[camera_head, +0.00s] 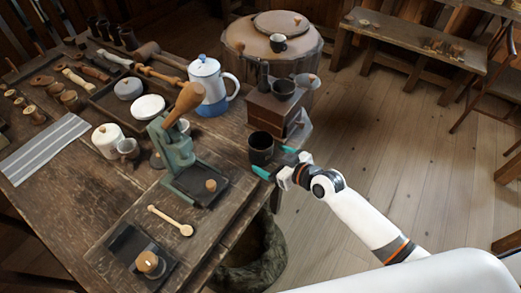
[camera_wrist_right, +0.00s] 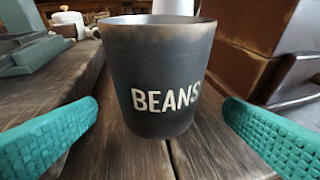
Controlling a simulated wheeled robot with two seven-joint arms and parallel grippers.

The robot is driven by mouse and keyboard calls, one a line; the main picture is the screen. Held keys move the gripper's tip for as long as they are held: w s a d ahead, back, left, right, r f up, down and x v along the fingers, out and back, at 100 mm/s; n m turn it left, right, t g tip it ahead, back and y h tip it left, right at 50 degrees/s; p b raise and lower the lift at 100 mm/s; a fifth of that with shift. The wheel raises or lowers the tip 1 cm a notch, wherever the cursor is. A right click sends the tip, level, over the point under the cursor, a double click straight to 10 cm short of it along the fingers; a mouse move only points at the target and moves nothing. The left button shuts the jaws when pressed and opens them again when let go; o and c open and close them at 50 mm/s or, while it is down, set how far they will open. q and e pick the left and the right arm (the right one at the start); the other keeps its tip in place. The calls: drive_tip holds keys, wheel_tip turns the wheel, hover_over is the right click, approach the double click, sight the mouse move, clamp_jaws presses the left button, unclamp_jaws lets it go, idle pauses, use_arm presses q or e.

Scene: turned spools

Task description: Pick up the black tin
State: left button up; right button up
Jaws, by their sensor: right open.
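The black tin (camera_head: 261,149) stands upright on the table near its right edge, in front of the brown wooden box. In the right wrist view the black tin (camera_wrist_right: 160,75) fills the middle and shows the word BEANS in pale letters. My right gripper (camera_head: 275,162) is open at the tin, with its teal fingers apart. In the right wrist view one finger of my right gripper (camera_wrist_right: 160,135) is on each side of the tin's front, with gaps between. The left gripper is not in view.
The brown box (camera_head: 273,112) with a metal scoop stands close behind the tin. A green press (camera_head: 179,158) stands to its left, and a blue-and-white pot (camera_head: 208,88) behind left. The wooden table (camera_head: 110,205) has bare room in front. Open floor (camera_head: 370,130) lies to the right.

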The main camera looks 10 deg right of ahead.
sight(259, 138)
drive_tip(key=x, duration=0.5)
drive_tip(key=shift+a+r, duration=0.15)
drive_tip(key=shift+r, duration=0.15)
drive_tip(key=shift+c, duration=0.5)
